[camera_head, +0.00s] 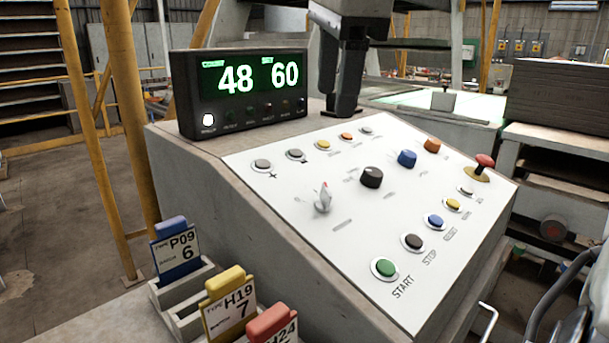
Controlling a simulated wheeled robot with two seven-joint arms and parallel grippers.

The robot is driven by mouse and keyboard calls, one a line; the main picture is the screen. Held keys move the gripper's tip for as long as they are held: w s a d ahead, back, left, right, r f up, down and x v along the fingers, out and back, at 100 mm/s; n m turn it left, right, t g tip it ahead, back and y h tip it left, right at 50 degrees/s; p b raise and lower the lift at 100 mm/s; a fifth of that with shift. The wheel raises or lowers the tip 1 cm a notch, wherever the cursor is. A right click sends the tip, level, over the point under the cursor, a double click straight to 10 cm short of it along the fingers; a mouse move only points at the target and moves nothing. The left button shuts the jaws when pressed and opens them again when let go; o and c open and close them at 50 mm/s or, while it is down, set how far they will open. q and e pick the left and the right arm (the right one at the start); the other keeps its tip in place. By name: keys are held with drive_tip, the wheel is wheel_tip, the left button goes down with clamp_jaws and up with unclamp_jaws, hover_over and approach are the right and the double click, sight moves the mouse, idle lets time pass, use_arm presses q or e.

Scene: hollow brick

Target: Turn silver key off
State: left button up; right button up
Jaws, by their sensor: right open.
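The silver key (323,199) sits in the left part of the white sloped control panel (285,215). Its handle stands up from the panel, with a small red mark near its top. The lettering around it is too small to read. My right gripper (341,107) is black and hangs fingers down behind the panel's back edge, beside the display box. It is open, empty and well apart from the key. My left gripper is not in view.
A black knob (372,177), a blue knob (407,158), an orange knob (432,145), a red-topped lever (483,163) and several push buttons share the panel. A display box (240,92) reads 48 and 60. Tagged holders (180,255) stand at the front left.

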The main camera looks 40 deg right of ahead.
sight(327, 189)
drive_tip(key=x, duration=1.5)
drive_tip(key=shift+s+b, duration=0.3)
drive_tip(key=c, duration=1)
